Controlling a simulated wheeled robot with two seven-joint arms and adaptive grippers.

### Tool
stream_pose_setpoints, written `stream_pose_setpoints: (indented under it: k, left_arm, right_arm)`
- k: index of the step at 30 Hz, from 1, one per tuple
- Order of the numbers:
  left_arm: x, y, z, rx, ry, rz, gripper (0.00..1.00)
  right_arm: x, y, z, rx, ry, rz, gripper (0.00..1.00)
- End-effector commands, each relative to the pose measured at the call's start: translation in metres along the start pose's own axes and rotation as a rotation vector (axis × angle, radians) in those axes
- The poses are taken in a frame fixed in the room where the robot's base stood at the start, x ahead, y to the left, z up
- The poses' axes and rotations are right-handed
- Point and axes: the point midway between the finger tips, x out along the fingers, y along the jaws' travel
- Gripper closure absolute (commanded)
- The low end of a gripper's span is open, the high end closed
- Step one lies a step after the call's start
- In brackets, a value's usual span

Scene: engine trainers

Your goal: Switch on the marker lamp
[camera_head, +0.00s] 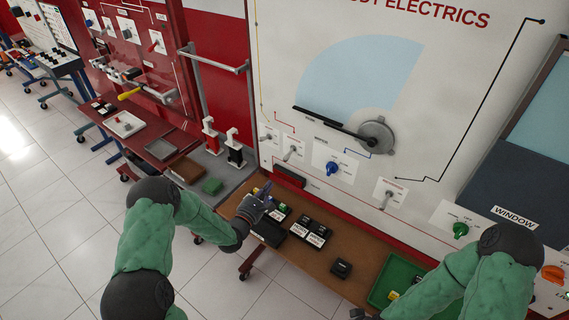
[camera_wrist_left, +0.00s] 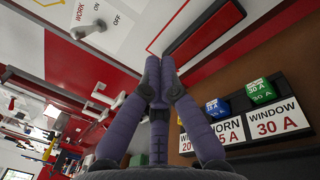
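The body electrics panel (camera_head: 430,80) carries several switches. Two toggle switches stand at its lower left, the left toggle (camera_head: 267,138) and the second toggle (camera_head: 290,152); another toggle (camera_head: 388,198) is further right. The head view labels are too small to read, so I cannot tell which is the marker lamp's. The left wrist view shows a toggle (camera_wrist_left: 88,30) on a plate reading WORK, ON and OFF. My left gripper (camera_head: 265,188) is below these toggles, apart from them; its fingers (camera_wrist_left: 158,62) are together and empty. My right gripper (camera_head: 364,314) is mostly cut off at the bottom edge.
A dark bar (camera_head: 289,176) lies low on the panel near my left gripper. Labelled fuse blocks (camera_head: 310,232), a small black block (camera_head: 341,268) and a green tray (camera_head: 380,291) sit on the brown shelf (camera_head: 300,268). A blue knob (camera_head: 332,168) is right of the two toggles.

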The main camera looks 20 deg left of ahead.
Motion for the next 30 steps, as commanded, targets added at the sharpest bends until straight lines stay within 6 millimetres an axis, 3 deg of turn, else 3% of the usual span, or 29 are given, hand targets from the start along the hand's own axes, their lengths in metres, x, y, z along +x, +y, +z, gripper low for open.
stream_pose_setpoints:
  k: [8, 27, 30]
  left_arm:
    - [0.005, 0.0, 0.0, 0.002, 0.0, 0.0, 1.0]
    - [0.103, -0.001, -0.001, 0.003, -0.001, 0.0, 1.0]
    - [0.097, 0.0, 0.013, 0.002, -0.001, -0.001, 1.0]
  right_arm:
    - [0.001, 0.001, 0.0, 0.0, 0.0, 0.0, 0.55]
    - [0.022, 0.008, -0.001, 0.0, 0.0, 0.0, 0.55]
    - [0.022, 0.008, -0.001, 0.0, 0.0, 0.0, 0.55]
